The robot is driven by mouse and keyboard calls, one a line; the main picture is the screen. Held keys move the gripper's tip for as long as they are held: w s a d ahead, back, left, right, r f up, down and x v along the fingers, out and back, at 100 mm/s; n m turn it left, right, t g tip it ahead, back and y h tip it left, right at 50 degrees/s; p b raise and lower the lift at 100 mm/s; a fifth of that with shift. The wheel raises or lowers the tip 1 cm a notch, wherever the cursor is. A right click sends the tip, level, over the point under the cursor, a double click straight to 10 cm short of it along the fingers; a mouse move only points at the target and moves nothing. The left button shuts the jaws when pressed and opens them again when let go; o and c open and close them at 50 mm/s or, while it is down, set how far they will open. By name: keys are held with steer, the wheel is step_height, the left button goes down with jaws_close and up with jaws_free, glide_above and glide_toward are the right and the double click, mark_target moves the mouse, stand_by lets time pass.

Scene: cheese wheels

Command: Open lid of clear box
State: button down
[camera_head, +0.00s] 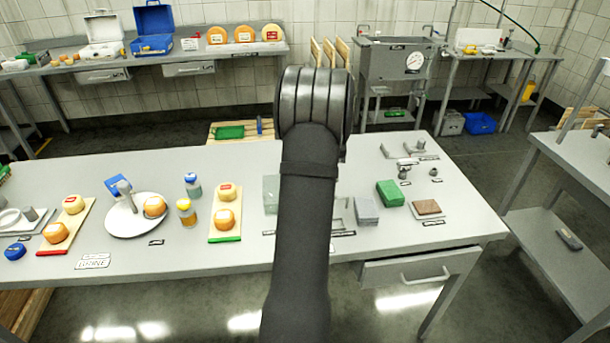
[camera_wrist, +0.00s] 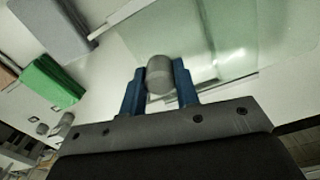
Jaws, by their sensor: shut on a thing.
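The clear box (camera_head: 270,194) is greenish and see-through. In the head view it stands on the table, mostly hidden behind my arm. In the wrist view its clear lid (camera_wrist: 228,42) fills the upper right, with a grey round knob (camera_wrist: 158,80). My gripper (camera_wrist: 159,68) has its blue fingers on either side of the knob and is shut on it. I cannot tell whether the lid rests on the box or is raised. My arm hides the gripper in the head view.
Right of my arm lie a grey block (camera_head: 366,211), a green block (camera_head: 390,193) and a brown pad (camera_head: 427,207). To the left are a board with cheeses (camera_head: 227,238), two small bottles (camera_head: 187,212) and a white plate (camera_head: 124,227). The table's front right corner is clear.

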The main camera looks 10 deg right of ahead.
steer(key=d, duration=0.3)
steer(key=shift+d, duration=0.3)
steer(key=c, duration=1.1)
jaws_free()
step_height(320, 180, up, 18)
steer(key=shift+f, duration=0.25)
